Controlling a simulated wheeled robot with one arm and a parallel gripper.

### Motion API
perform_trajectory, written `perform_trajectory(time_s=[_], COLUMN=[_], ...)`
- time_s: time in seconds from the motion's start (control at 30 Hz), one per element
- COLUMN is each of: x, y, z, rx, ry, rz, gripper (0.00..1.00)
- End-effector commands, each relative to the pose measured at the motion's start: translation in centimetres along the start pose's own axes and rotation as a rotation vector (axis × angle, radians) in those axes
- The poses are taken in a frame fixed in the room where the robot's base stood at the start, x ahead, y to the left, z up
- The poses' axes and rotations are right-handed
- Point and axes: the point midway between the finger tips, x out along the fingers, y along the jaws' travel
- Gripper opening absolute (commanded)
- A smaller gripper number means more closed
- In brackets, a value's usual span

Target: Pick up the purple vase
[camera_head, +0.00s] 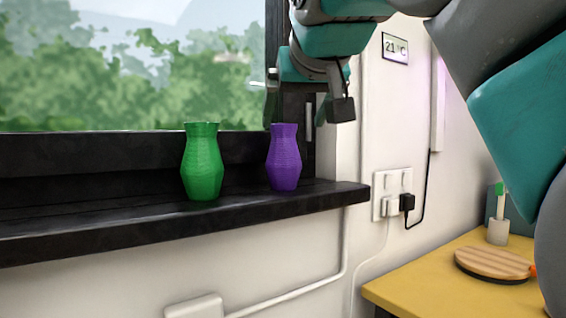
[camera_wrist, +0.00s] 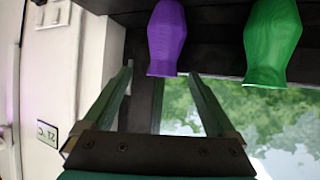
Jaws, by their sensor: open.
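The purple vase (camera_head: 285,158) stands upright on the black window sill (camera_head: 110,222), near its right end. My gripper (camera_head: 308,110) is in the head view just above and slightly right of the vase, open and empty. In the wrist view, which is upside down, the purple vase (camera_wrist: 166,38) appears just beyond my gripper's open fingertips (camera_wrist: 160,72), roughly in line with the gap between them. The fingers do not appear to touch it. The exact depth between fingers and vase is hard to tell.
A green vase (camera_head: 202,162) stands on the sill left of the purple one, with a small gap between. The wall corner, a thermometer display (camera_head: 395,48) and a socket plate (camera_head: 391,194) are to the right. A yellow table (camera_head: 420,285) holds a round wooden board (camera_head: 492,263).

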Motion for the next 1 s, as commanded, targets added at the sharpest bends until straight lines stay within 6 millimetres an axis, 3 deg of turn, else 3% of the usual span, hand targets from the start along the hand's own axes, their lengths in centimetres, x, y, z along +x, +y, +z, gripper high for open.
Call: perform_trajectory(time_s=[0.2, 0.67, 1.0], x=[-0.9, 2.6, 6.5], y=[-0.2, -0.4, -0.6], z=[-1.6, -1.0, -0.4], rx=[0.021, 0.019, 0.019], ry=[0.046, 0.043, 0.04], rz=[-0.015, -0.013, -0.013], gripper=[0.91, 0.91, 0.91])
